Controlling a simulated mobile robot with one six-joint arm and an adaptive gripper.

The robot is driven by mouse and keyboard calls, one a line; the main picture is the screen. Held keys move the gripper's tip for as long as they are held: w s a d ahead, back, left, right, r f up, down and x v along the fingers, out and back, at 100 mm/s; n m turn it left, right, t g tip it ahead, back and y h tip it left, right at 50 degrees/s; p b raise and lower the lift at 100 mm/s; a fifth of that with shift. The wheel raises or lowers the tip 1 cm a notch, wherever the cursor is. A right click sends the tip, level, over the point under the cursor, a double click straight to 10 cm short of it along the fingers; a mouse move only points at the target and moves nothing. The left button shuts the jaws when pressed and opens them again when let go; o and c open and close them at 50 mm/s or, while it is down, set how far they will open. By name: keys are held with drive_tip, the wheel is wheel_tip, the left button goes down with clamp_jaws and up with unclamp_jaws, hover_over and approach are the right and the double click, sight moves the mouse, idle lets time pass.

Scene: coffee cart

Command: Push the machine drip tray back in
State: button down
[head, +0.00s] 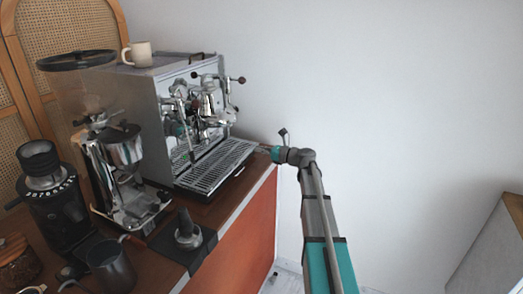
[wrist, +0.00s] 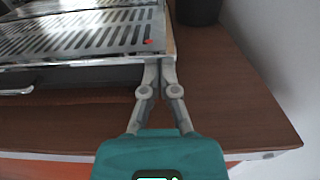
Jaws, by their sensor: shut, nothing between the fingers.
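The slotted metal drip tray (head: 215,166) sits at the foot of the espresso machine (head: 185,105) and sticks out in front of the machine's body. In the wrist view, the drip tray (wrist: 85,38) fills the upper left, with a small red mark near its right front corner. My gripper (head: 263,148) is at the tray's right end in the head view. In the wrist view, my gripper (wrist: 160,63) is shut and empty, its fingertips at the tray's right front corner. I cannot tell whether they touch it.
The brown counter (wrist: 235,90) is clear to the right of my fingers. A dark cylinder (wrist: 198,10) stands behind it. A grinder (head: 122,170), a tamper on a black mat (head: 188,235) and a dark pitcher (head: 110,265) stand nearer the front. A cup (head: 140,54) is on the machine.

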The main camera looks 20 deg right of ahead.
drive_tip(key=shift+s+d, duration=0.1)
drive_tip(key=v, duration=1.3)
drive_tip(key=shift+s+d, duration=0.25)
drive_tip(key=shift+s, duration=0.1)
